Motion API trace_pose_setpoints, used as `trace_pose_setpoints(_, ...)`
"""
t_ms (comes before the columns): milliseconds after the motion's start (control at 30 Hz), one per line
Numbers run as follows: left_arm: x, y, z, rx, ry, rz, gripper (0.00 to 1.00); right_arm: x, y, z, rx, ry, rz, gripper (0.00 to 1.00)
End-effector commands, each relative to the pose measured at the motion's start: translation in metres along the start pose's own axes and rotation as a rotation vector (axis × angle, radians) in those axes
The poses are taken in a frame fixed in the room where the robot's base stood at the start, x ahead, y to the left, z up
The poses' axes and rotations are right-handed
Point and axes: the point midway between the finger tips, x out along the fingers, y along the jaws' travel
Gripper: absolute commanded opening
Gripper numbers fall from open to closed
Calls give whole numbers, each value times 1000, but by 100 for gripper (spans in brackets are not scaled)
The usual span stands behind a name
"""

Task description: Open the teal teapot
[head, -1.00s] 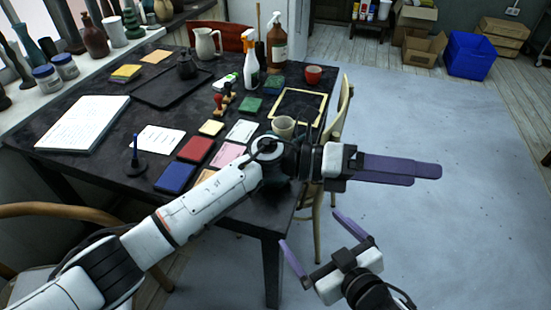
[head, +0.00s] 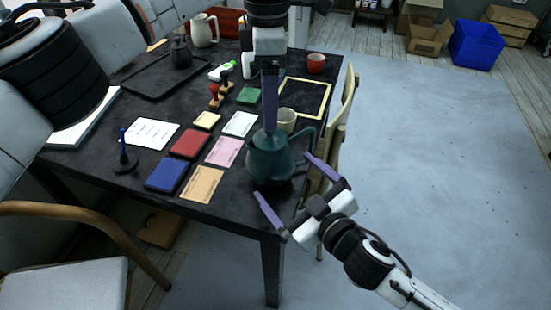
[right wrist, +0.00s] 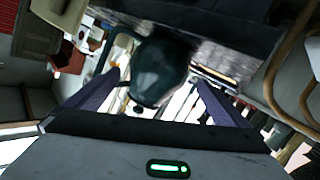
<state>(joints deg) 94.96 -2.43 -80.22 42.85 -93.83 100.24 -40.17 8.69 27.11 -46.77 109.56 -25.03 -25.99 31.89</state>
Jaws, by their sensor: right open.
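The teal teapot (head: 268,163) stands upright near the front right corner of the black table (head: 225,213). Its looped handle points right. My left gripper (head: 270,131) hangs straight down over it, its purple fingers seen edge-on with the tip at the lid, which is mostly hidden. I cannot tell if these fingers hold the lid. My right gripper (head: 283,176) is open off the table's front right edge, one finger either side of the teapot's near side. In the right wrist view the teapot (right wrist: 158,72) shows between the two spread fingers, apparently not gripped.
A beige cup (head: 287,118) stands just behind the teapot. A wooden frame (head: 303,82) and a red mug (head: 316,63) lie farther back. Coloured pads and cards, such as the tan card (head: 202,183), lie left of it. A chair (head: 345,110) stands at the right edge.

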Motion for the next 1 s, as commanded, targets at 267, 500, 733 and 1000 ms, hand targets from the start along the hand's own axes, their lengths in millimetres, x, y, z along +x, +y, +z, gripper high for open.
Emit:
trace_pose_setpoints(267, 0, 0, 1, 0, -3, -1, 73, 45, 0, -1, 1, 1, 0, 100)
trace_pose_setpoints(500, 0, 0, 1, 0, -3, -1, 73, 59, 0, 0, 1, 0, 0, 100)
trace_pose_setpoints(733, 0, 0, 1, 0, -3, -1, 73, 59, 0, 0, 1, 0, 0, 100)
trace_pose_setpoints(1000, 0, 0, 1, 0, -4, -1, 73, 59, 0, 0, 1, -1, 0, 56)
